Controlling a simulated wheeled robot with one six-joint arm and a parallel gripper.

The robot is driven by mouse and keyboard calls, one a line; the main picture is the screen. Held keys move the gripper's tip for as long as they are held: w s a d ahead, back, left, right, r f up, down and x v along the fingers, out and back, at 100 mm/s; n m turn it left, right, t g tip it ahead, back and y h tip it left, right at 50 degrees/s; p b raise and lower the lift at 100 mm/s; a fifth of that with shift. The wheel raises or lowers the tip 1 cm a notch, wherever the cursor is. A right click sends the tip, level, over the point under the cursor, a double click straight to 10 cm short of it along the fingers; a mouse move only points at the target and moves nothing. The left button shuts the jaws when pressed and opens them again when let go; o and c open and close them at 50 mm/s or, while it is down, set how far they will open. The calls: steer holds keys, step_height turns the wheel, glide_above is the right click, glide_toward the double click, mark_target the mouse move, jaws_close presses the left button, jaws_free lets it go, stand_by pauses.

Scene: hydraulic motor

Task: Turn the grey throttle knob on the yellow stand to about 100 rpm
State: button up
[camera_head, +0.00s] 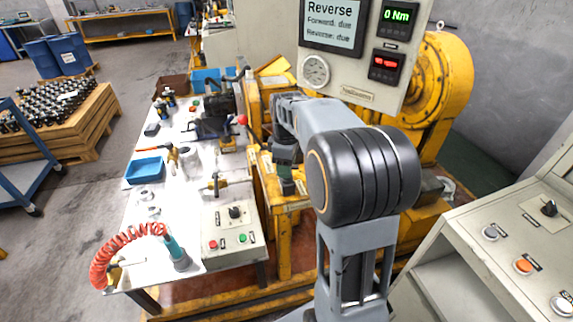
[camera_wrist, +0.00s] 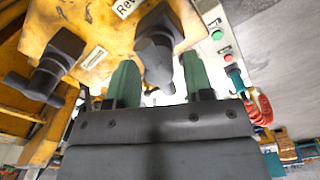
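The yellow stand (camera_head: 270,203) is left of my arm in the head view. Its yellow plate (camera_wrist: 100,22) fills the top of the wrist view. It carries a grey knob (camera_wrist: 155,52) between my green fingers and a second grey knob with a side handle (camera_wrist: 48,68) farther left. Labels are cut off or too small to read; one starts "Rev". I cannot tell for certain which knob is the throttle. My gripper (camera_wrist: 159,62) is open, with a finger on each side of the first knob and visible gaps. In the head view my gripper (camera_head: 287,178) is partly hidden by the arm.
A panel screen (camera_head: 332,25) reads "Reverse". A green readout (camera_head: 396,16) shows 0 Nm; the red readout (camera_head: 386,65) below is illegible. A white table (camera_head: 150,205) with tools and a button box (camera_head: 230,230) is left. A grey console (camera_head: 510,250) is right.

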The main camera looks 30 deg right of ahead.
steer(key=shift+o, duration=0.6)
steer(key=shift+r, duration=0.1)
step_height(320, 180, up, 14)
steer(key=p, duration=0.1)
steer(key=shift+f, duration=0.2)
